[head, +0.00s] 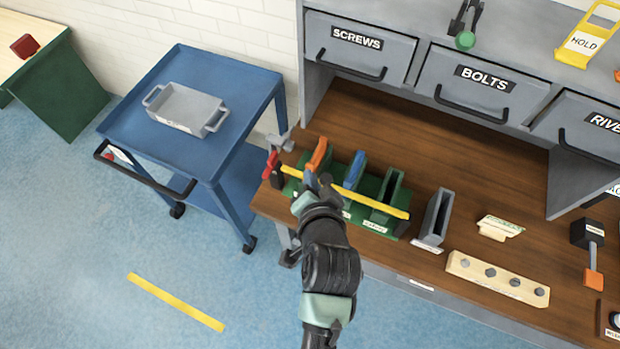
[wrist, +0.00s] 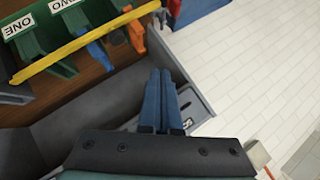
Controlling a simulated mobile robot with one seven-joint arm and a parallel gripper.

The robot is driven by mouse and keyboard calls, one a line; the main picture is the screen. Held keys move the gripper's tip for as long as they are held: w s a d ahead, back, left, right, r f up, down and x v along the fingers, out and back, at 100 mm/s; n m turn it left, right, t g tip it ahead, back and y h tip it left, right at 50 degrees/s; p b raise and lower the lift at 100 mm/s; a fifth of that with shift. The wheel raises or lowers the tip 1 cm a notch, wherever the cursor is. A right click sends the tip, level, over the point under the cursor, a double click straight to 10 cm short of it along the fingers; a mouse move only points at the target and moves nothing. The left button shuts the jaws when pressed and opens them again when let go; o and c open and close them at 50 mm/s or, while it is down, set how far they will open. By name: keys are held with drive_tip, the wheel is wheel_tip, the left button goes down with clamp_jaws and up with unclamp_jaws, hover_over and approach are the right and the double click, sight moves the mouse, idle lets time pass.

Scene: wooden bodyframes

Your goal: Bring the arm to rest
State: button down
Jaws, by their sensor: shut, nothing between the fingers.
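My arm reaches up from the bottom of the head view to the front left of the wooden workbench (head: 410,140). My gripper (head: 312,181) is over the green rack (head: 371,211), partly in front of it. In the wrist view my gripper (wrist: 160,73) shows two blue-grey fingers side by side, shut and empty. The green rack (wrist: 28,48) shows at upper left there, with labels ONE and TWO, a yellow bar (wrist: 75,46), a blue piece (wrist: 99,53) and an orange piece (wrist: 136,34). Whether the gripper touches anything is not clear.
A blue cart (head: 165,72) with a grey tray (head: 186,108) stands left of the bench. Drawers labelled SCREWS (head: 357,48) and BOLTS (head: 484,84) are behind. Floor at lower left is open.

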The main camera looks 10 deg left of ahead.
drive_tip(key=w+d+r+n+t+h+b, duration=0.15)
drive_tip(key=w+r+t, duration=0.25)
drive_tip(key=r, duration=0.9)
drive_tip(key=w+d+r+n+t+y+b, duration=0.1)
drive_tip(key=w+r+n+t, duration=0.2)
drive_tip(key=r, duration=1.1)
drive_tip(key=s+r+t, duration=0.3)
drive_tip(key=s+r, duration=0.1)
drive_tip(key=r, duration=0.5)
drive_tip(key=s+d+r+n+t+h+b, duration=0.1)
drive_tip(key=s+r+t, duration=0.2)
drive_tip(key=r, duration=0.6)
drive_tip(key=s+d+r+t+h, duration=0.1)
drive_tip(key=s+r+t, duration=0.2)
drive_tip(key=r, duration=0.6)
drive_tip(key=shift+s+d+r+n+t+b, duration=0.15)
drive_tip(key=shift+s+d+n+t+b, duration=0.2)
drive_tip(key=shift+s, duration=0.55)
drive_tip(key=shift+a+h, duration=0.1)
drive_tip(key=shift+h, duration=0.15)
